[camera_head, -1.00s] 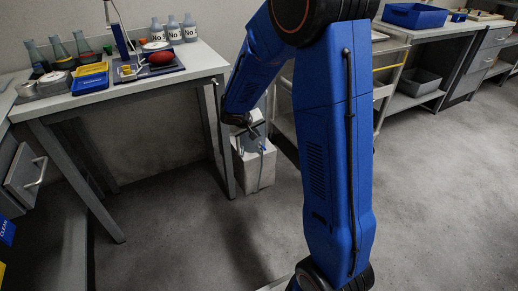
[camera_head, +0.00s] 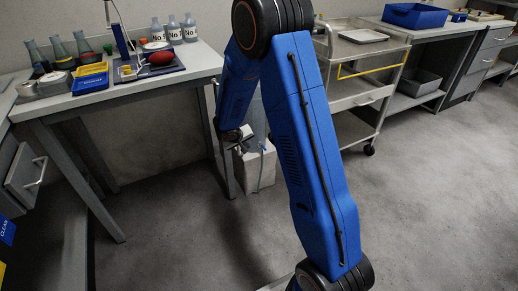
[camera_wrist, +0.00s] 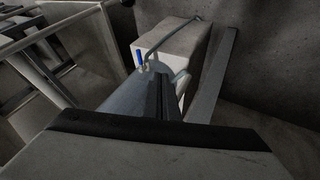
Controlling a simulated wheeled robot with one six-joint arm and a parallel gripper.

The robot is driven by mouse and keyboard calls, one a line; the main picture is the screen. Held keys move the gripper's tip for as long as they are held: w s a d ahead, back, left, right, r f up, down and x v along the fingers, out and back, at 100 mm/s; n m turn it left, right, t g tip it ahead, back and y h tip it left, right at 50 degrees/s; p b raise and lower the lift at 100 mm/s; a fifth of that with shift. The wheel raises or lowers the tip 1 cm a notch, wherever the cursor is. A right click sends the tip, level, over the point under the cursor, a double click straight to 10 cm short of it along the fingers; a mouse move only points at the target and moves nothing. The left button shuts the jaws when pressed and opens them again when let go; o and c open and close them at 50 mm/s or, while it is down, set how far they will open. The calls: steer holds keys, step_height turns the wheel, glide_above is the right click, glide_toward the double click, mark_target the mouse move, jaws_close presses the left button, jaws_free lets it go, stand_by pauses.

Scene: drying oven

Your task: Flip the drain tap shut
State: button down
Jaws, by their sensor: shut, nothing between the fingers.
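The drain tap shows in the wrist view as a small blue lever (camera_wrist: 139,57) standing upright at the near edge of a pale box (camera_wrist: 180,42). A thin grey hose or pipe runs from beside the lever across the box top. In the head view the pale box (camera_head: 258,170) stands on the floor beside the bench leg, partly hidden by my arm. My gripper (camera_head: 240,148) is low in front of the box, its tips too small to make out there. In the wrist view my gripper (camera_wrist: 153,78) is shut and empty, just short of the lever; contact cannot be told.
A bench (camera_head: 135,88) with flasks, bottles and trays stands at the left, its leg close to my gripper. A wheeled cart (camera_head: 362,90) stands right of my arm. An open drawer (camera_head: 28,175) juts out at the far left. The floor at front is clear.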

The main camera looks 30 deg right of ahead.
mark_target(262, 146)
steer(key=w+d+f, duration=0.4)
steer(key=d+f, duration=0.4)
steer(key=shift+d, duration=0.3)
stand_by(0.5)
steer(key=shift+d, duration=0.25)
